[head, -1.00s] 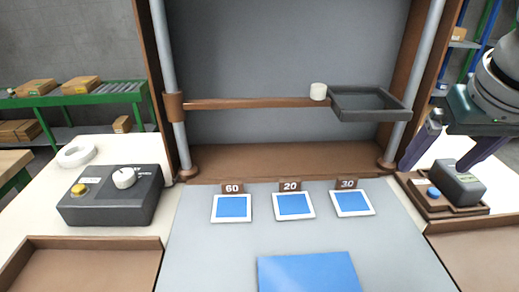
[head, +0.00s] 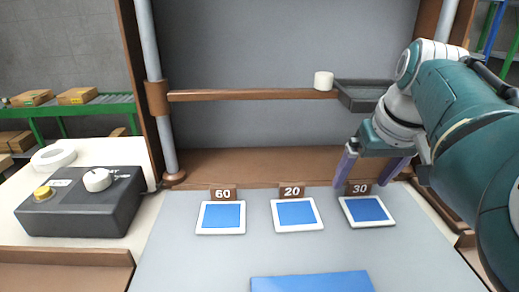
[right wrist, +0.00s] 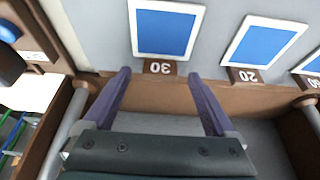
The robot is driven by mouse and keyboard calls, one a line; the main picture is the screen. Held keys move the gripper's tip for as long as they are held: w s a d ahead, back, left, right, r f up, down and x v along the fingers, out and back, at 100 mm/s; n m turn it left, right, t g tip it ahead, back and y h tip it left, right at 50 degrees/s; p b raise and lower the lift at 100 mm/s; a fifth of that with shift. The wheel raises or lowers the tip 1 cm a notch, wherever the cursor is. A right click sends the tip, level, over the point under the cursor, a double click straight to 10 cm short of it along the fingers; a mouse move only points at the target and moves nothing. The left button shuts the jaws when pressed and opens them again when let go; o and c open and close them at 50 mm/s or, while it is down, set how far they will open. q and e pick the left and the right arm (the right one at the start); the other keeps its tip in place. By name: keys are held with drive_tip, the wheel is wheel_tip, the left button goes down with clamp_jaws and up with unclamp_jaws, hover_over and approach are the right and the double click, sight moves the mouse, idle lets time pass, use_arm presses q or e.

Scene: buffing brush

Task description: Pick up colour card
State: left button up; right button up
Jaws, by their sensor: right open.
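Three blue cards with white borders lie in a row on the grey table: one by the "60" tag (head: 221,217), one by the "20" tag (head: 297,214) and one by the "30" tag (head: 367,210). My right gripper (head: 366,177) is open and empty above the back edge by the "30" tag. In the right wrist view the "30" card (right wrist: 166,29) lies just beyond the two purple fingertips (right wrist: 160,76), roughly centred between them. The "20" card (right wrist: 264,42) is to its right. My left gripper is not in view.
A larger blue sheet (head: 312,282) lies at the front of the table. A brown crossbar (head: 250,95) with a white cylinder (head: 323,81) and dark tray (head: 362,95) spans behind the cards. A dark control box (head: 82,202) stands at left.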

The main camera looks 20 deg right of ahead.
drive_tip(key=shift+w+f, duration=0.15)
drive_tip(key=shift+f, duration=0.15)
drive_tip(key=shift+c, duration=0.3)
drive_tip(key=c, duration=1.4)
